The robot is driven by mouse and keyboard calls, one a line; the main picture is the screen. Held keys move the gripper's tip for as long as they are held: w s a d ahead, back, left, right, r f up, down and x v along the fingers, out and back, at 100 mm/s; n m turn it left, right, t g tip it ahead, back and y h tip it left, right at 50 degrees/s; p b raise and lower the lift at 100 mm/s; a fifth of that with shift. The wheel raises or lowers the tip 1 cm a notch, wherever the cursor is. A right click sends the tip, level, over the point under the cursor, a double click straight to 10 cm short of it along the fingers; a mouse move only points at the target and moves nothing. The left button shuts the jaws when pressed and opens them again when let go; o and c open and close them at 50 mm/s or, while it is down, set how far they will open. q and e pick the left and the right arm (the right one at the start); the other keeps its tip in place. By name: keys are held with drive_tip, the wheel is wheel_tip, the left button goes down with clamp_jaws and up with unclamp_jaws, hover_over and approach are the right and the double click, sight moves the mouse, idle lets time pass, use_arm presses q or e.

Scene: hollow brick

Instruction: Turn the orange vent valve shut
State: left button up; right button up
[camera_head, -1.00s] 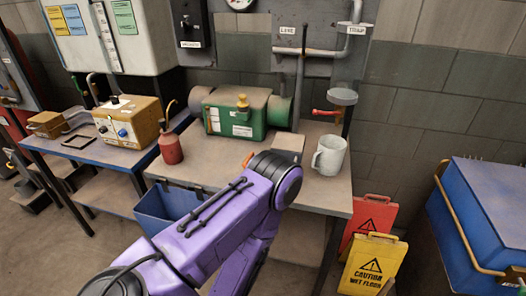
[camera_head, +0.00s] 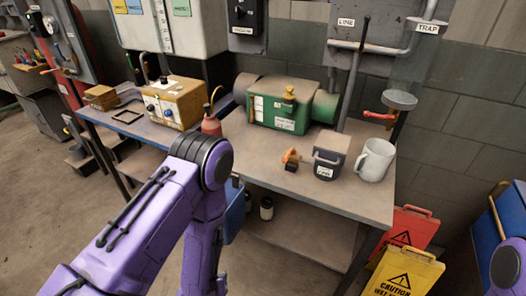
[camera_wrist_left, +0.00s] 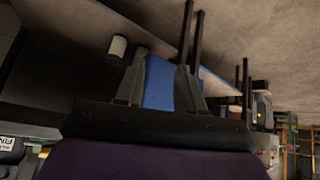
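A small orange handle on a dark base (camera_head: 291,158), apparently the orange vent valve, sits on the workbench just left of a dark grey labelled box (camera_head: 328,164). Which way its handle is set is too small to tell. My left arm comes in from the left and bends down in front of the bench; its gripper is hidden in the head view. In the left wrist view my left gripper (camera_wrist_left: 160,62) has its fingers apart, with a blue bin (camera_wrist_left: 158,85) showing behind the gap. Only a piece of my right arm shows at the lower right.
A red-handled valve (camera_head: 378,115) is by the trap pipe. Yellow (camera_head: 403,274) and red (camera_head: 408,228) signs stand right of the bench.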

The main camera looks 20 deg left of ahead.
use_arm(q)
drive_tip(key=w+d+r+m+t+h+p, duration=0.1)
drive_tip(key=w+d+r+t, duration=0.2)
drive_tip(key=w+r, duration=0.45)
drive_tip(key=w+d+r+m+t, duration=0.15)
drive_tip(key=w+r+t, duration=0.3)
drive_tip(key=w, duration=0.55)
drive_tip(key=m+t+h, duration=0.1)
drive_tip(key=t+h, duration=0.1)
drive_tip(key=t, duration=0.2)
approach(289, 153)
drive_tip(key=shift+g, duration=0.25)
drive_tip(key=w+p, duration=0.3)
drive_tip(key=w, duration=0.6)
drive_tip(key=shift+w+f, duration=0.1)
drive_tip(key=shift+w, duration=0.55)
drive_tip(key=shift+d, duration=0.1)
clamp_jaws()
